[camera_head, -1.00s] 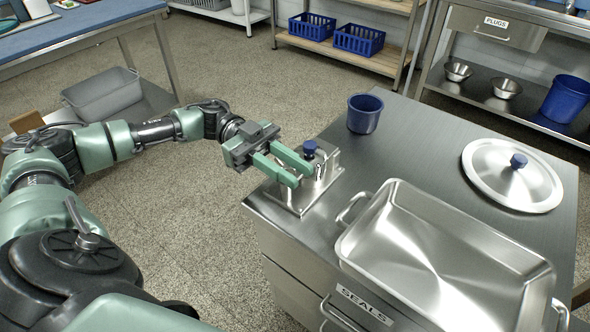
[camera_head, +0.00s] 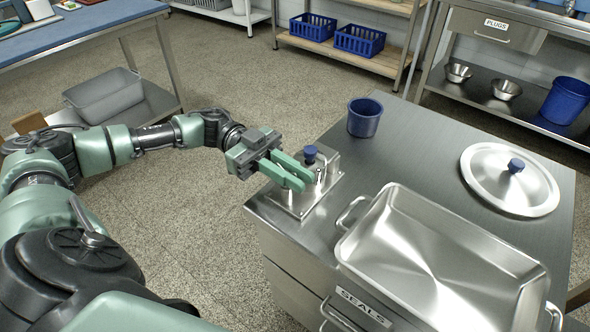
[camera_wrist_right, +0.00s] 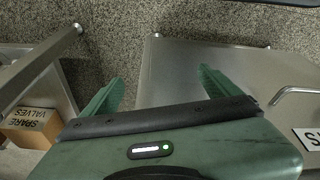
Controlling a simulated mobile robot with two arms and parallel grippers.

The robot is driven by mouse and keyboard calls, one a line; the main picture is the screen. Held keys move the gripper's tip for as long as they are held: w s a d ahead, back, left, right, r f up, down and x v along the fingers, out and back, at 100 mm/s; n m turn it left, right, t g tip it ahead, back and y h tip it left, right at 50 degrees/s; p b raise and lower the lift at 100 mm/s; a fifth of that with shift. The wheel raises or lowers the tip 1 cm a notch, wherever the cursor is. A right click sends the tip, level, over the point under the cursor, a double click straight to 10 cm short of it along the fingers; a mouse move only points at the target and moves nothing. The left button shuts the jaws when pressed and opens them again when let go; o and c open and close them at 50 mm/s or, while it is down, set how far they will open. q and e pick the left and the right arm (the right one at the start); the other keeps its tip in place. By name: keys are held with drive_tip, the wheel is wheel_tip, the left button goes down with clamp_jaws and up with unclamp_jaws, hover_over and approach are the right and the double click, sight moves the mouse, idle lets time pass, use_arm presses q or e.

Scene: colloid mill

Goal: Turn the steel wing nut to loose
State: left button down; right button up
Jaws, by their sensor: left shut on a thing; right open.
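A steel fixture with a flat base plate (camera_head: 296,204) sits at the near left corner of the steel cabinet top. A blue knob (camera_head: 310,154) stands up on it. My left gripper (camera_head: 302,180) reaches in from the left, level and low over the plate, with its green fingers close together in front of the knob. It is shut on the steel wing nut, which the fingers hide almost wholly. My right gripper (camera_wrist_right: 160,82) is open and empty in the right wrist view, above the floor and the cabinet's edge.
A deep steel tray (camera_head: 430,255) fills the front of the cabinet top. A blue cup (camera_head: 364,117) stands behind the fixture, and a round lid (camera_head: 509,180) with a blue knob lies at right. The middle of the top is clear.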

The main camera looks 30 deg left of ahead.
use_arm(q)
drive_tip(key=shift+t, duration=0.3)
use_arm(e)
wheel_tip(320, 180, down, 2)
drive_tip(key=shift+s+f, duration=0.1)
drive_tip(key=shift+s, duration=0.05)
use_arm(q)
drive_tip(key=c, duration=1.6)
unclamp_jaws()
drive_tip(key=shift+c, duration=0.2)
drive_tip(key=shift+a, duration=0.15)
drive_tip(key=a, duration=0.6)
drive_tip(key=shift+w+a, duration=0.1)
drive_tip(key=shift+w, duration=0.2)
drive_tip(key=shift+a, duration=0.7)
use_arm(e)
drive_tip(key=shift+w+r, duration=0.2)
drive_tip(key=shift+r, duration=0.25)
